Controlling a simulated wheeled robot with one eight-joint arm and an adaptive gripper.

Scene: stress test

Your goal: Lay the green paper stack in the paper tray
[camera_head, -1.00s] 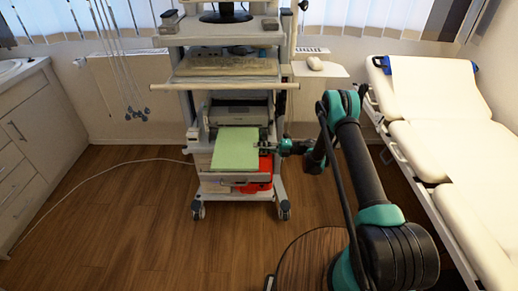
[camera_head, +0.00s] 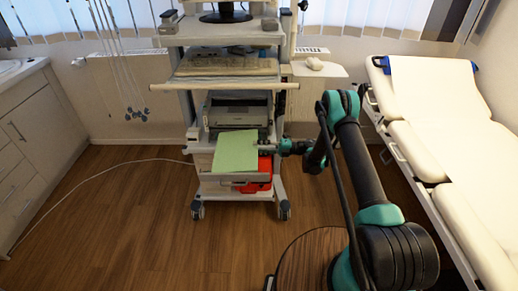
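The green paper stack (camera_head: 236,151) is in the middle of the cart, in front of and below the printer (camera_head: 238,113). It looks slightly tilted, and its front edge reaches over the cart's lower part. My gripper (camera_head: 268,147) is at the stack's right edge and appears shut on it; the fingertips are small and partly hidden there. I cannot clearly make out the paper tray; the stack covers much of the area below the printer. Whether the stack touches anything underneath cannot be told.
The cart has a keyboard shelf (camera_head: 225,84) above the printer and a mouse shelf (camera_head: 320,70) at right. A red object (camera_head: 265,168) is behind the stack's lower right. A cream examination couch (camera_head: 440,120) stands at right. The wooden floor (camera_head: 130,210) at left is clear except for a cable.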

